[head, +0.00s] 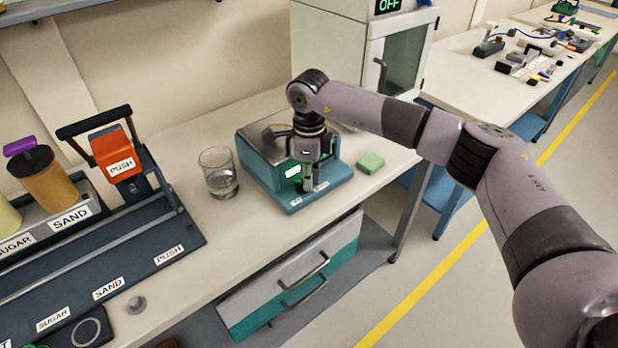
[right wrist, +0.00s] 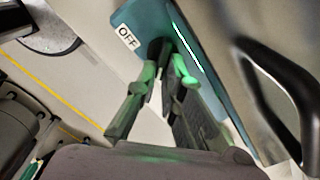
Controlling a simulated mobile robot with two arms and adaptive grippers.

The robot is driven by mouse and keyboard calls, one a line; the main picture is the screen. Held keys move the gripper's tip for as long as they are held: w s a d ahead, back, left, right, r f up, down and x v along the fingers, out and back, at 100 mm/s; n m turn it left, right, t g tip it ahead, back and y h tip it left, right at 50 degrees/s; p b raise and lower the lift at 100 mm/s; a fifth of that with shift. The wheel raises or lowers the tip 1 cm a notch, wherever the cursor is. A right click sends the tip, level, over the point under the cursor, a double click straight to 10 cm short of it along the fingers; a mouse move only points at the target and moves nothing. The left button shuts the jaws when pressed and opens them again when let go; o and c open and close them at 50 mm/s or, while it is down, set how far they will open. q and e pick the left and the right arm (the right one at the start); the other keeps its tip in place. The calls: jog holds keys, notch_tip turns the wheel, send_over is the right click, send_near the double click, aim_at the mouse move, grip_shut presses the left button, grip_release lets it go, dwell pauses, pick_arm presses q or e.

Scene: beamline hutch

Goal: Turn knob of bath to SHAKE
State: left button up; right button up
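The bath is a teal box with a grey metal lid (head: 268,138), standing on the bench in the middle of the head view. Its front has a lit green display (head: 292,172) and small white labels on the base. My right gripper (head: 308,183) points down at the front of the bath and hides the knob there. In the right wrist view, the teal bath panel (right wrist: 143,17) has an OFF label (right wrist: 127,37). The gripper's fingertips (right wrist: 164,60) come close together at a dark part beside that label. Whether they clamp it is unclear. My left gripper is out of view.
A glass beaker (head: 218,173) stands just left of the bath, and a green block (head: 370,162) lies to its right. A white cabinet (head: 345,50) showing OFF stands behind. A dispenser rack (head: 110,240) fills the left. A drawer handle (head: 304,268) sits below the bench.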

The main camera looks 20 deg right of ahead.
jog(key=o, duration=0.4)
jog(key=shift+r, duration=0.1)
notch_tip(320, 180, up, 12)
jog(key=shift+f, duration=0.1)
dwell(0.4)
dwell(0.3)
